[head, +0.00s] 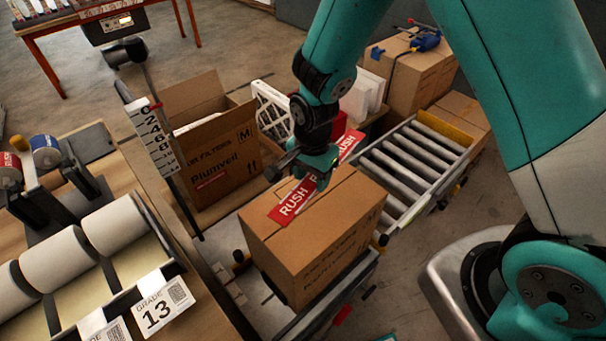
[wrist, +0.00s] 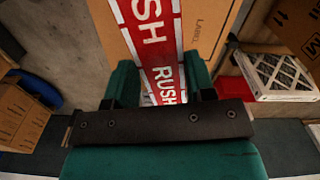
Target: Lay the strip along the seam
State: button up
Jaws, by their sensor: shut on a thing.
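The red strip (head: 293,201) with white RUSH lettering extends to both sides of my gripper (head: 312,172) above the closed carton (head: 322,240). My gripper is shut on the strip. In the wrist view the strip (wrist: 152,28) runs up and away from between the green fingers (wrist: 160,82), over the brown carton top (wrist: 201,22). Its near end in the head view hangs over the carton's left part. A thin seam line shows on the carton top, partly hidden by the strip and gripper. I cannot tell whether the strip touches the cardboard.
The carton stands on a roller conveyor (head: 414,155) that continues to the back right. An open carton (head: 215,160) stands at left behind a height gauge (head: 156,140). White pleated filters (head: 272,108) stand behind. A bench with label rolls (head: 60,258) is at front left.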

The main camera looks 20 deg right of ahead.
jog(key=shift+s+a+r+m, duration=0.1)
jog(key=shift+a+m, duration=0.5)
jog(key=shift+m, duration=0.05)
jog(key=shift+s+a+r+m, duration=0.1)
jog(key=shift+a+m, duration=0.5)
jog(key=shift+m, duration=0.05)
jog(key=shift+a, duration=0.1)
notch_tip(320, 180, down, 9)
jog(key=b, duration=0.6)
jog(key=shift+f, duration=0.15)
jog(key=o, duration=0.8)
jog(key=shift+r+p, duration=3.4)
jog(key=shift+r, duration=1.1)
